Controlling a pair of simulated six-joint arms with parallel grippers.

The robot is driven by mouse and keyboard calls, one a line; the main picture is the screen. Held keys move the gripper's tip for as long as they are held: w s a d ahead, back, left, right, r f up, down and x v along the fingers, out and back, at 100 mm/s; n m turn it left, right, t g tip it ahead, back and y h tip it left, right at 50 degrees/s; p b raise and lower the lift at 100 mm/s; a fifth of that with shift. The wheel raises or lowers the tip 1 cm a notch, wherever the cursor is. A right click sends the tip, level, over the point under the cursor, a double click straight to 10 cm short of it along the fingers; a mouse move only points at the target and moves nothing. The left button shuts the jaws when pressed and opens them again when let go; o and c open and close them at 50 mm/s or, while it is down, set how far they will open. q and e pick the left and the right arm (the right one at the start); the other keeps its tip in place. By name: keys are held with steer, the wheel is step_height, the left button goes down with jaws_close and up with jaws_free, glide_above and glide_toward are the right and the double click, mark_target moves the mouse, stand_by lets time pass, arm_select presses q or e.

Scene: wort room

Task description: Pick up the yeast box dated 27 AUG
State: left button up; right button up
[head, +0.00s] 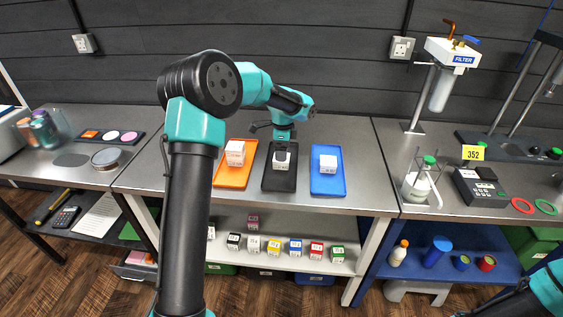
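Three small white boxes stand on coloured trays on the middle steel bench: one box (235,153) on the orange tray (232,178), one box (281,164) on the black tray (279,183), and one box (328,162) on the blue tray (327,184). Their print is too small to read, so I cannot tell which is dated 27 AUG. My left gripper (282,149) points down at the box on the black tray and partly covers it. I cannot tell whether its fingers touch the box. My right arm shows at the bottom right corner; its dark end (503,303) is cut off.
A lower shelf holds several small boxes with coloured bands (274,247). At right stand a filter unit (452,60), a flask in a stand (421,185) and a keypad device (480,188). The bench right of the blue tray is clear.

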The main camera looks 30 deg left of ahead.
arm_select(q)
steer(key=shift+a+f, duration=0.15)
steer(key=shift+f, duration=1.15)
steer(key=shift+a+f, duration=0.1)
steer(key=shift+f, duration=1.2)
steer(key=shift+c, duration=0.2)
steer(key=c, duration=1)
steer(key=shift+r, duration=0.1)
steer(key=shift+w+r, duration=0.1)
steer(key=shift+r, duration=1.6)
steer(key=s+d, duration=0.2)
steer(key=s, duration=0.2)
steer(key=s+d+r, duration=0.1)
steer(key=s+d, duration=0.2)
steer(key=s, duration=0.2)
steer(key=s+d, duration=0.3)
steer(key=s, duration=0.1)
steer(key=shift+s+d+r, duration=0.15)
steer(key=shift+s+r, duration=0.1)
steer(key=shift+s, duration=0.15)
